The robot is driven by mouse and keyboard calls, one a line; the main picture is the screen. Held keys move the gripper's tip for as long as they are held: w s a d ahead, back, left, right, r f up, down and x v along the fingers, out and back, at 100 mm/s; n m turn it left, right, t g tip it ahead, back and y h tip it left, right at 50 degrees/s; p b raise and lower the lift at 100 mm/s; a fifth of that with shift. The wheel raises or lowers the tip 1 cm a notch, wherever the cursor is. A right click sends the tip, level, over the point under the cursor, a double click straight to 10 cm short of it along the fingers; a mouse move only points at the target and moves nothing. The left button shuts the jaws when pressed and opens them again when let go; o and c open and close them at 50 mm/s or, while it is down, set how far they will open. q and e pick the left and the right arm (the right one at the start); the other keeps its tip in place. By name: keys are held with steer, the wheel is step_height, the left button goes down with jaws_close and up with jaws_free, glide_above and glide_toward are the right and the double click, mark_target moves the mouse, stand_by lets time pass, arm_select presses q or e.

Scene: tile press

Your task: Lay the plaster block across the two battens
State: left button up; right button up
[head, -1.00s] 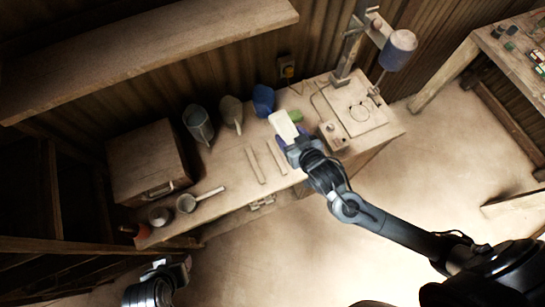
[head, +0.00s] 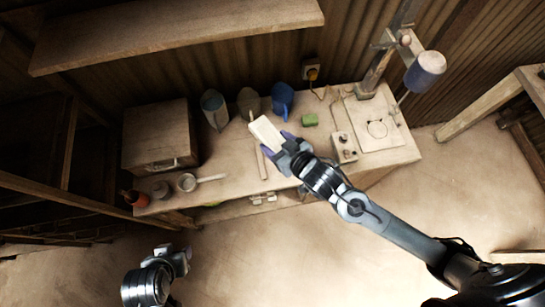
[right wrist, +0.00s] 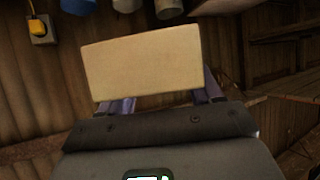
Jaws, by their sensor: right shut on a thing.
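The plaster block (head: 265,132) is a pale, flat rectangular slab. My right gripper (head: 279,146) is shut on its near end and holds it out over the workbench. In the right wrist view the block (right wrist: 142,70) sticks out past the purple fingers (right wrist: 122,105). One thin wooden batten (head: 261,163) shows on the bench just below and left of the block. The other batten is not clearly visible, perhaps behind the block and gripper. I cannot tell the block's height above the battens. My left gripper (head: 181,260) is off the bench at the lower left, its jaws unclear.
A press (head: 375,125) stands at the right. A shelf (head: 180,30) overhangs the back.

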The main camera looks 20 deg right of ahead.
steer(key=s+a+f+n+g+y+b, duration=0.3)
steer(key=a+n+y+b, duration=0.2)
steer(key=a, duration=0.1)
steer(key=s+d+f+n+g+y+b, duration=0.2)
steer(key=s+f+n+g+b, duration=0.15)
steer(key=f+b, duration=0.3)
steer(key=s+d+f+n+g+y+b, duration=0.1)
steer(key=s+d+f+n+g+b, duration=0.2)
steer(key=f+b, duration=0.35)
steer(key=shift+n, duration=0.55)
steer(key=w+d+f+b, duration=0.1)
steer(key=w+f+b, duration=0.2)
steer(key=w, duration=0.3)
steer(key=w+d+f+b, duration=0.1)
steer(key=w+f+b, duration=0.1)
steer(key=w+b, duration=0.3)
steer(key=w+d+f+b, duration=0.2)
steer(key=w+f+b, duration=0.1)
steer(key=w, duration=0.4)
steer(key=shift+d+f+b, duration=0.1)
steer(key=shift+f+b, duration=0.25)
steer(key=shift+b, duration=0.45)
steer(key=shift+y, duration=0.3)
steer(key=shift+f+b, duration=0.4)
steer(key=shift+f, duration=1.65)
